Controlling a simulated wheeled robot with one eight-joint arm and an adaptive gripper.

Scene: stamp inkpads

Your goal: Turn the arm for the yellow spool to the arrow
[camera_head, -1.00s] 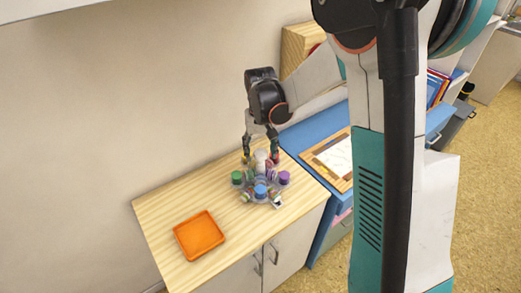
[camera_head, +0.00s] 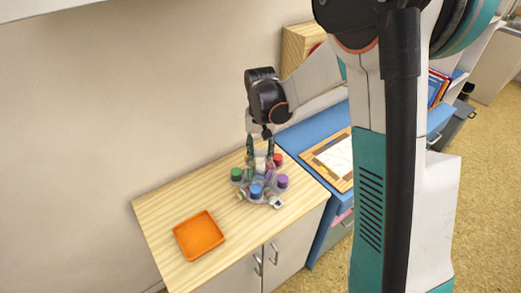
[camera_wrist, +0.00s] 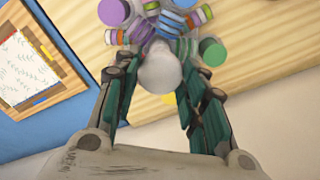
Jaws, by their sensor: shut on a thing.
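A carousel of spool arms stands on the wooden counter (camera_head: 165,205). In the head view its green (camera_head: 236,174), blue (camera_head: 257,191), purple (camera_head: 282,181) and red (camera_head: 277,159) spool caps show around the hub. My gripper (camera_head: 261,159) reaches down from above with its fingers around the pale central knob. In the wrist view my gripper (camera_wrist: 155,85) is shut on this rounded knob (camera_wrist: 160,72). A small yellow patch (camera_wrist: 168,98) shows just past the knob, perhaps the yellow spool, mostly hidden. A small white tag (camera_head: 277,203) with a dark mark, possibly the arrow, lies at the carousel's front right.
An orange tray (camera_head: 199,236) sits at the front left of the counter. A wood-framed board with a white sheet (camera_head: 338,158) lies on the blue surface (camera_head: 305,133) to the right. The wall is close behind the carousel.

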